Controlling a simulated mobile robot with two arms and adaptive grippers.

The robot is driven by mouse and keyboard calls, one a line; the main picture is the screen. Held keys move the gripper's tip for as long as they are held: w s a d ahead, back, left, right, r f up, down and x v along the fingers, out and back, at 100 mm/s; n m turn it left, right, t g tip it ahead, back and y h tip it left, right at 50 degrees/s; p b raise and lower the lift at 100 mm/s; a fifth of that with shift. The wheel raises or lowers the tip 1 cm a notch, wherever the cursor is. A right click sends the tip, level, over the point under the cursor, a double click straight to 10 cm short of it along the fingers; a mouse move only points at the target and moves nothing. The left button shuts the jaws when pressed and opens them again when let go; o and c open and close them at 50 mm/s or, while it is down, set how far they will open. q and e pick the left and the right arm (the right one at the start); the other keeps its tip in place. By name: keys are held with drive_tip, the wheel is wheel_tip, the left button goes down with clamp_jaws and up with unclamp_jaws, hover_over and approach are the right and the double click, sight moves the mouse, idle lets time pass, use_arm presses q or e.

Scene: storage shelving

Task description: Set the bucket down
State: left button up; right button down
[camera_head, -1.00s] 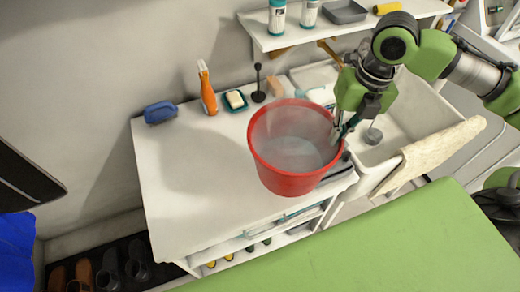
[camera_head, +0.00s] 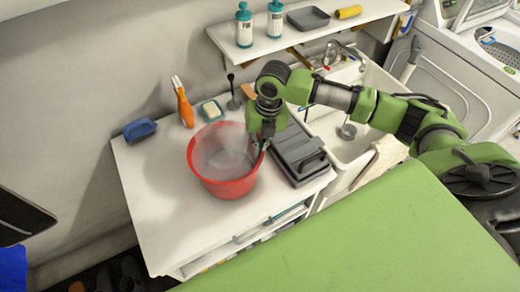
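The red bucket (camera_head: 226,188) is upright over the white counter top (camera_head: 160,215), left of the sink. It looks low, close to the surface, but I cannot tell whether its base touches. Its inside looks pale and hazy. My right gripper (camera_head: 259,146) points down at the bucket's right rim and is shut on it; the fingertips are partly hidden by the rim and the gripper body. My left gripper is not in view.
A dark grey case (camera_head: 299,153) lies right of the bucket, close to it. The sink (camera_head: 345,145) is at right. The counter's front left is bare.

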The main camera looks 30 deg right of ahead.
wheel_tip(320, 180, down, 2)
drive_tip(key=shift+d, duration=0.1)
drive_tip(key=shift+f, duration=0.1)
drive_tip(key=c, duration=2.3)
unclamp_jaws()
drive_tip(key=shift+s, duration=0.1)
drive_tip(key=r, duration=0.4)
drive_tip(key=d+r+b, duration=0.1)
drive_tip(key=r, duration=0.3)
drive_tip(key=r+b, duration=0.1)
drive_tip(key=r, duration=0.3)
drive_tip(key=shift+s+d+r, duration=0.1)
drive_tip(key=shift+s+d, duration=0.15)
